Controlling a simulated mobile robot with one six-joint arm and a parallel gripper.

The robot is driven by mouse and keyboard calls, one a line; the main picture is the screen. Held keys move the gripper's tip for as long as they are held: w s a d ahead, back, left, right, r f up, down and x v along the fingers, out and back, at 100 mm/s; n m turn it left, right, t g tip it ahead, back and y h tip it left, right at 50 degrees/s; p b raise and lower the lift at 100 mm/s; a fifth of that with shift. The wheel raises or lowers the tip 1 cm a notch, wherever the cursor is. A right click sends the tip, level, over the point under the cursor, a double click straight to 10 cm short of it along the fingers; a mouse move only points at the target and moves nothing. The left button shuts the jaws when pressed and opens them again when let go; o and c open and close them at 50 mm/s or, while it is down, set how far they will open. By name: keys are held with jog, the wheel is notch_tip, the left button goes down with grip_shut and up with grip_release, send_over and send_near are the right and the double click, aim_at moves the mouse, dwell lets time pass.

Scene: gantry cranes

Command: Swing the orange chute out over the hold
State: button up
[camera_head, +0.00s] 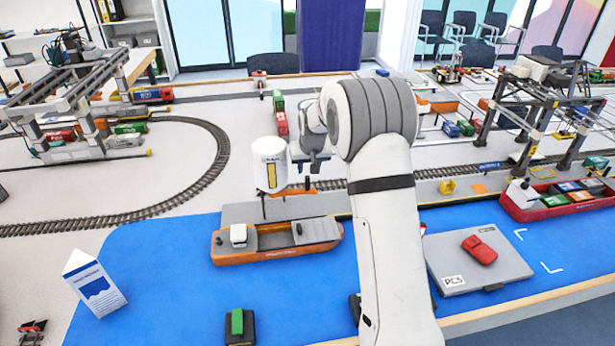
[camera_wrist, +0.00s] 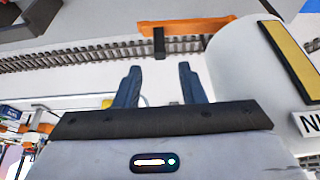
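The orange chute (camera_head: 292,191) shows low beside the white silo (camera_head: 268,163), pointing right, away from the middle of the ship's hold (camera_head: 276,238). In the wrist view it is an orange bar (camera_wrist: 190,25) with a dark bracket under it, apart from my fingers. The orange-hulled ship (camera_head: 262,257) lies at the blue mat's back edge, in front of the silo. My gripper (camera_head: 316,163) is just right of the silo, above the chute's level. In the wrist view my gripper (camera_wrist: 157,85) has its two dark fingers apart with nothing between them.
The silo (camera_wrist: 245,75) stands close on the right in the wrist view. A rail track (camera_head: 150,212) runs behind the ship. Gantry cranes (camera_head: 75,100) stand left and right.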

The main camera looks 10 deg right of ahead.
aim_at(308, 177)
jog(key=p+x, duration=0.1)
jog(key=x, duration=0.5)
jog(key=shift+w+f, duration=0.15)
jog(key=shift+f, duration=0.25)
jog(key=shift+c, duration=0.5)
grip_shut()
